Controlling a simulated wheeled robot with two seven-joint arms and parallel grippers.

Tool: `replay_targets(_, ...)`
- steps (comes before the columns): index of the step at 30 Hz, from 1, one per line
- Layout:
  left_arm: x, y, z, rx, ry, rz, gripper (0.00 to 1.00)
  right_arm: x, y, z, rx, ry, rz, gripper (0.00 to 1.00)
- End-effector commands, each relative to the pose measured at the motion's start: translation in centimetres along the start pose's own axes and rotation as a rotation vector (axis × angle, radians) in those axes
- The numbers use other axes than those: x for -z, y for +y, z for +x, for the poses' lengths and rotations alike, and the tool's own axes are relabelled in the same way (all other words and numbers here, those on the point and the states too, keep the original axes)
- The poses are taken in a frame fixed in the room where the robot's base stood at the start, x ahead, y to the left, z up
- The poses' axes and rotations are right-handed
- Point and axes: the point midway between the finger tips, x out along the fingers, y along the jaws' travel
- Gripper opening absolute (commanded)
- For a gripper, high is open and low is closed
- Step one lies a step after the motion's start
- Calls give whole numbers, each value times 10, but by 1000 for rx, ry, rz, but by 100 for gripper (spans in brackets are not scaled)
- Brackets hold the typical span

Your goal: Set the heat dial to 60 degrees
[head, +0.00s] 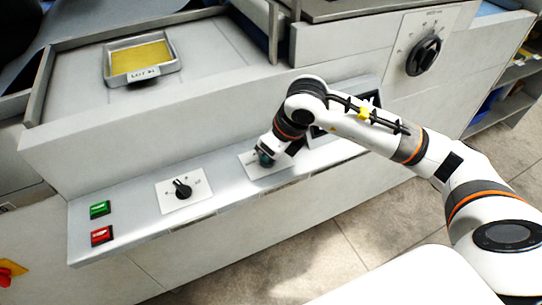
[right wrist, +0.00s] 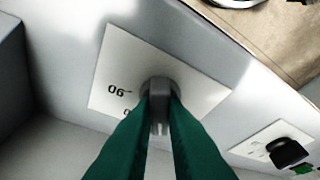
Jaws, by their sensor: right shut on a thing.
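My right gripper (head: 264,158) reaches down onto a white dial plate (head: 250,163) on the grey control ledge. In the right wrist view its two green fingers (right wrist: 159,108) are shut on a dark grey dial knob (right wrist: 160,88), apparently the heat dial. The knob's white plate (right wrist: 200,72) carries a mark that looks like 90 upside down; another number below it is partly hidden by the fingers. The knob's pointer and the other markings cannot be read. My left gripper is not in view.
A second black dial (head: 182,188) sits left along the ledge, with green (head: 100,209) and red (head: 101,235) buttons beyond it. A large black dial (head: 424,55) is on the upper right panel. A labelled tray (head: 173,72) with yellow contents stands on the machine top.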

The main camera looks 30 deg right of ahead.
Motion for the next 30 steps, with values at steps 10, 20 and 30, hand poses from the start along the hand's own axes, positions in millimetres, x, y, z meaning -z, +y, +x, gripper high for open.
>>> replay_targets(10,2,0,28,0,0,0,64,1,-3,2,-126,5,302,0)
replay_targets(20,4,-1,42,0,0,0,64,2,-6,1,-238,3,574,0)
replay_targets(30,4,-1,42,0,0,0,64,4,-6,0,-314,1,759,0)
